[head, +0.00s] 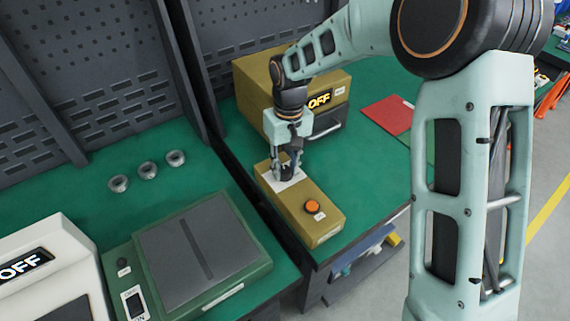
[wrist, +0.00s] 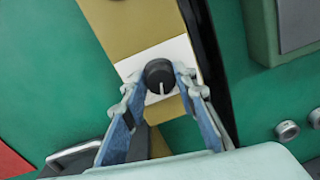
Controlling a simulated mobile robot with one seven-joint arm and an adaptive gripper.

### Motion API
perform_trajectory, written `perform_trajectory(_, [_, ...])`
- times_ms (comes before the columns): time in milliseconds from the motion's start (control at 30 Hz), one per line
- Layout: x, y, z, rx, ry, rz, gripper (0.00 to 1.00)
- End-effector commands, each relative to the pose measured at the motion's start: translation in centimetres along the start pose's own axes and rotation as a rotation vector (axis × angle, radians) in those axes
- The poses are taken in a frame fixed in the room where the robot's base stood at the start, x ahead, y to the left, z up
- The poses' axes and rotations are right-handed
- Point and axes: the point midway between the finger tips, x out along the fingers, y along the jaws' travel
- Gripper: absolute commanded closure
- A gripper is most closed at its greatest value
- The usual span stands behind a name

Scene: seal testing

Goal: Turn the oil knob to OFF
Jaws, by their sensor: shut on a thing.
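The oil knob (wrist: 159,77) is a round black dial with a white pointer line. In the wrist view it sits on a white label plate (wrist: 180,50) on a tan control box (head: 327,215), and its line points toward the bottom of the picture. My gripper (wrist: 160,84) reaches down over the box with one finger on each side of the knob, shut on it. In the head view my gripper (head: 287,172) stands at the white plate and hides the knob. No marking on the plate is readable.
An orange button (head: 312,207) sits on the same box. A larger tan unit (head: 345,87) with a lit OFF display stands close behind my gripper. A red folder (head: 388,115) lies to the right. A green scale (head: 130,258) and several metal rings (head: 147,170) are on the left bench.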

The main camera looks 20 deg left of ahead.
Motion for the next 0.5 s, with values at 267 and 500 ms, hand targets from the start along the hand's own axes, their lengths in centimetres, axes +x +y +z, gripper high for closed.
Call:
perform_trajectory(267, [-0.14,0.1,-0.06,-0.2,-0.008,0.0,0.98])
perform_trajectory(500, [-0.13,0.08,-0.11,-0.304,-0.012,0.0,0.98])
